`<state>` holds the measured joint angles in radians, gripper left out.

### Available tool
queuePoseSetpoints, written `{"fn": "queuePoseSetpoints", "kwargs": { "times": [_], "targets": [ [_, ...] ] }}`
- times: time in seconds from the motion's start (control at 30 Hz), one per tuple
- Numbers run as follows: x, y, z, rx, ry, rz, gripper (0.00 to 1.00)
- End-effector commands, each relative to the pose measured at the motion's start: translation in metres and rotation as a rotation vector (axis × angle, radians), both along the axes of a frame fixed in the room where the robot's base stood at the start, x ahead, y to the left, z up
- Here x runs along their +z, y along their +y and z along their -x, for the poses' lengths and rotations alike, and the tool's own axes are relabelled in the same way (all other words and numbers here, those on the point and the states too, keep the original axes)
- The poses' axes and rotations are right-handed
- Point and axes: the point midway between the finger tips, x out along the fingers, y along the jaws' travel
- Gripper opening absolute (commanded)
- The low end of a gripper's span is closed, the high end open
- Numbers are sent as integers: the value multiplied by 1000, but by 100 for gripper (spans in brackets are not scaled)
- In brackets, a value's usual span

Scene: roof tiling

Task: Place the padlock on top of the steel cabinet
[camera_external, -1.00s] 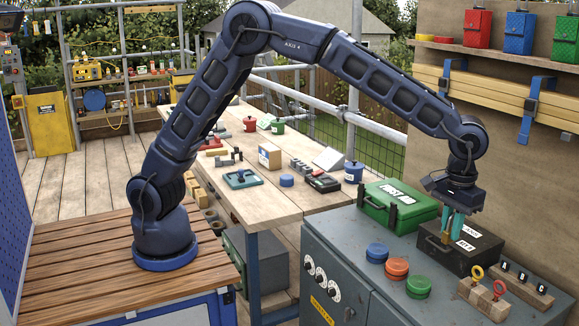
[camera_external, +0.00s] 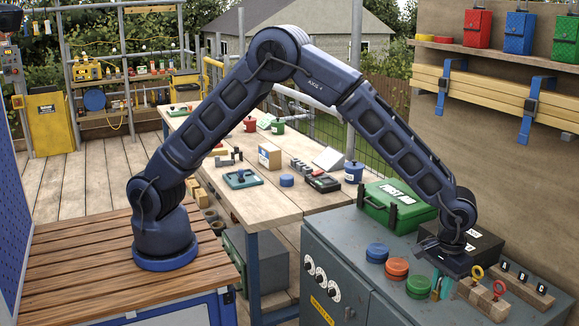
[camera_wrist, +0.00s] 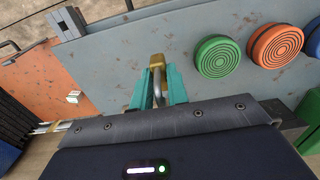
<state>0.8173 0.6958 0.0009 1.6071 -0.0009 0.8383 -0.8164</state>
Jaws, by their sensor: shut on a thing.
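The padlock (camera_wrist: 157,62) shows brass-coloured between the teal fingertips in the wrist view. My gripper (camera_wrist: 156,78) is shut on it. In the external view my gripper (camera_external: 441,287) points down over the front part of the steel cabinet (camera_external: 345,238), just right of the green disc; the padlock cannot be made out there. The cabinet is grey and scuffed, with round dials on its front; its top (camera_wrist: 120,75) lies beneath the padlock in the wrist view. I cannot tell whether the padlock touches the top.
Green (camera_external: 418,287), orange (camera_external: 396,268) and blue (camera_external: 377,252) discs stand left of my gripper. A wooden block with ringed pins (camera_external: 484,297) is close on the right. A green first aid box (camera_external: 398,207) and a dark case (camera_external: 480,245) are behind.

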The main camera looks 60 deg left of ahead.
Motion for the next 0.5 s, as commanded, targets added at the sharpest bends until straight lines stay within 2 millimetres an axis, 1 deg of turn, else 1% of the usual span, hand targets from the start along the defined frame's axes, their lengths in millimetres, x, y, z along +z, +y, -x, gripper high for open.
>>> {"fn": "queuePoseSetpoints", "kwargs": {
  "times": [0.17, 0.4, 0.5],
  "targets": [
    [-9, 0, 0, 0, 0, -1, 0],
    [-40, 0, 0, 0, 1, -1, 0],
    [-46, 0, 0, 0, 0, 0, 0]
  ]
}}
